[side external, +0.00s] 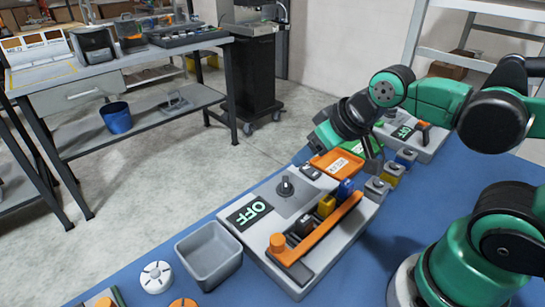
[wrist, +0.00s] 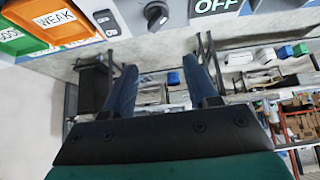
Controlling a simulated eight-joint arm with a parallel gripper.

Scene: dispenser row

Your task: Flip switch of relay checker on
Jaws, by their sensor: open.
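The relay checker (side external: 275,215) is a grey box on the blue table. Its display (side external: 249,214) reads OFF. A dark rotary switch (side external: 285,187) stands on its top, and the switch also shows at the top edge of the wrist view (wrist: 157,15), beside the OFF display (wrist: 215,6). My gripper (wrist: 160,68) is open, with nothing between its fingers. In the side view it is beyond the far right end of the checker, apart from the switch; its fingertips are hard to make out there.
An orange bin marked WEAK (wrist: 52,18) and a green bin (wrist: 18,40) are at the checker's end near my gripper. An orange lever (side external: 318,230) runs along its front beside coloured relays. A grey tray (side external: 208,255) stands left. A second OFF box (side external: 410,132) is behind.

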